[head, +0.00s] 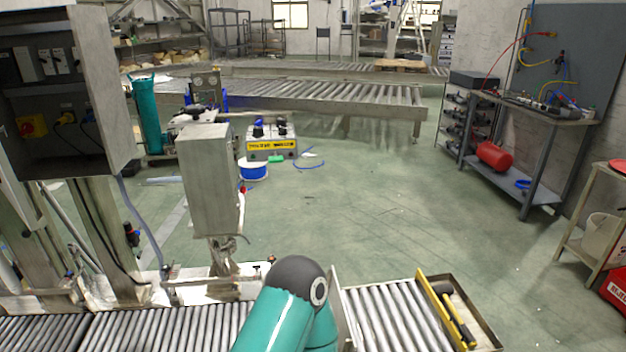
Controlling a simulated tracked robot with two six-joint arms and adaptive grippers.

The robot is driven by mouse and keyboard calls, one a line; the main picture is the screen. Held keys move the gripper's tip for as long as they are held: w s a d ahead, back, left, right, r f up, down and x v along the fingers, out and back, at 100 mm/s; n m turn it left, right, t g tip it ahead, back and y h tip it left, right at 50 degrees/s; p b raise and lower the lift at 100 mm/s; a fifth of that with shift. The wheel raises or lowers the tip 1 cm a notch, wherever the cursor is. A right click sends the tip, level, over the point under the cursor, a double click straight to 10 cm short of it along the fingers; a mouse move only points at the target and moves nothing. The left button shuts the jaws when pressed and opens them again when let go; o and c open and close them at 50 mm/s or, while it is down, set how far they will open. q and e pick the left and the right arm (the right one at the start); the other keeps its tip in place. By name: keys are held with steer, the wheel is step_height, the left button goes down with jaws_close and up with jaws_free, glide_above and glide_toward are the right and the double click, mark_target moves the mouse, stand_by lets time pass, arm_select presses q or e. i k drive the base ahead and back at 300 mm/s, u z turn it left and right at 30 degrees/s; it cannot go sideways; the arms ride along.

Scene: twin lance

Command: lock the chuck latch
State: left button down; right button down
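I cannot make out a chuck or its latch in the head view. Neither of my grippers shows in it. A teal arm link with a dark grey joint cap rises at the bottom centre and covers part of the near conveyor. No gripper fingers are visible on it.
A near roller conveyor (165,327) runs along the bottom, with a tray of tools (465,310) at its right end. An open electrical cabinet (60,80) stands at left, a grey box (208,180) beside it. A workbench (545,112) stands at right. The middle floor is mostly clear.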

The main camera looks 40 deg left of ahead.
mark_target(243, 189)
steer(key=i, duration=0.9)
steer(key=u, duration=0.7)
steer(key=i, duration=0.6)
steer(key=u, duration=0.35)
steer(key=k, duration=0.9)
steer(key=u, duration=0.15)
steer(key=i, duration=0.9)
steer(key=z, duration=0.1)
